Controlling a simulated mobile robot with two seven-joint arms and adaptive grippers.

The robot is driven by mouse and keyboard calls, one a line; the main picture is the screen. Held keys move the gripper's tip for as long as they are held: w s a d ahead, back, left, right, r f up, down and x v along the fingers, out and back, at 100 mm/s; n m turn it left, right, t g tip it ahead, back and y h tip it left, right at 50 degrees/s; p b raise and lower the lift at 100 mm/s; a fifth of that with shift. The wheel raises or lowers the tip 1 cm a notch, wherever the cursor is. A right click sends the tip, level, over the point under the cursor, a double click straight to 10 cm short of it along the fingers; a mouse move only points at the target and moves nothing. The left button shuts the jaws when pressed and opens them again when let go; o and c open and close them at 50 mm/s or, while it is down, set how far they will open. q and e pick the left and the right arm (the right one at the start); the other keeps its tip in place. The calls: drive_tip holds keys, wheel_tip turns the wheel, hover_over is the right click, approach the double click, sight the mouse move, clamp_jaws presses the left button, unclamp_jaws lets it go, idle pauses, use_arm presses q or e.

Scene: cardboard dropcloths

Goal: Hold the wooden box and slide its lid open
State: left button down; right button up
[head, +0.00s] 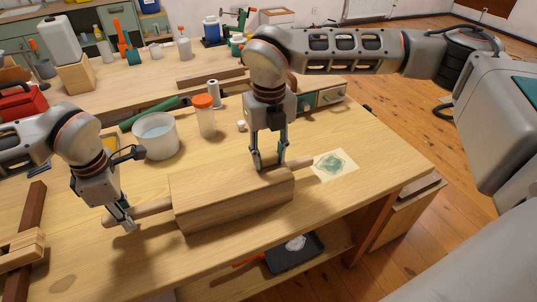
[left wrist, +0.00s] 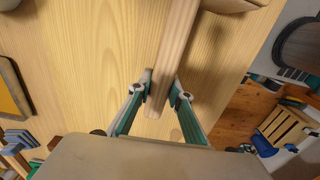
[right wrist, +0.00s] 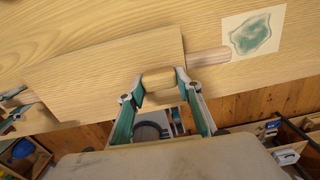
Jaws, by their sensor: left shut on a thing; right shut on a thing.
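The wooden box (head: 240,212) lies on the bench, long and light brown, with a round bar sticking out at each end. My left gripper (head: 122,217) is shut on the left bar (head: 152,207); in the left wrist view its fingers (left wrist: 161,92) close around the bar's end (left wrist: 173,60). My right gripper (head: 268,164) comes down from above at the box's right part. In the right wrist view it is shut on a small wooden grip (right wrist: 158,78) at the edge of the flat lid (right wrist: 105,72). I see no clear gap at the lid.
A picture sheet (head: 335,165) lies just right of the box. A white tub (head: 156,136) and an orange-capped jar (head: 205,118) stand behind it. A wooden clamp (head: 20,250) is at the far left. A black tray (head: 295,252) sits on the lower shelf.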

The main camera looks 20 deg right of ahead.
drive_tip(key=shift+d, duration=0.1)
drive_tip(key=shift+s+d, duration=0.1)
drive_tip(key=shift+d, duration=2.4)
drive_tip(key=shift+s+d, duration=0.1)
drive_tip(key=shift+d, duration=2.6)
drive_tip(key=shift+s+d, duration=0.15)
drive_tip(key=shift+d, duration=3.45)
drive_tip(key=o, duration=1.2)
